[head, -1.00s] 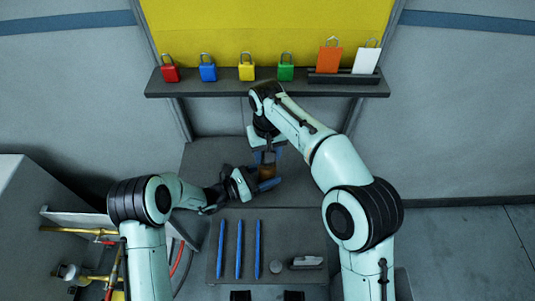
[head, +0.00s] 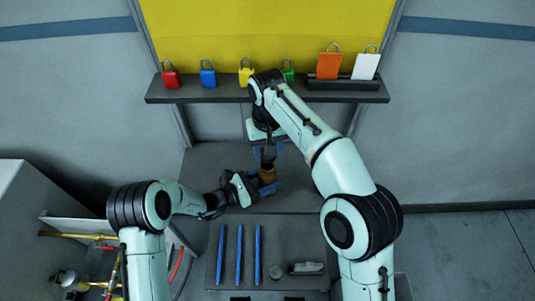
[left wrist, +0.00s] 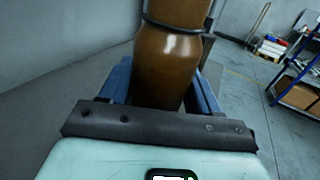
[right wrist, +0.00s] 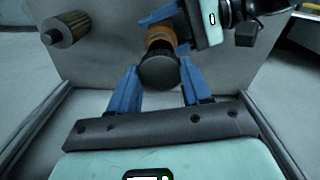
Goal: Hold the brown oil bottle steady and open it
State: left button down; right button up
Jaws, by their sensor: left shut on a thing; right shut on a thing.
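The brown oil bottle (head: 267,176) is amber brown and stands in front of the shelf, over the grey work surface. My left gripper (head: 262,185) is shut on its body from the left; the left wrist view shows the bottle (left wrist: 170,65) between the blue fingers. My right gripper (head: 267,155) is above the bottle's top. In the right wrist view its blue fingers (right wrist: 159,78) are on both sides of the dark round cap (right wrist: 158,73), with the brown bottle (right wrist: 159,38) behind it. I cannot tell whether the cap touches the neck.
A ribbed cylinder with a dark end (right wrist: 65,28) stands apart from the bottle. A dark mat (head: 248,276) holds blue pens and small items. Pipes (head: 75,234) are at left.

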pick_arm(q)
jog(key=shift+c, duration=0.8)
grip_release()
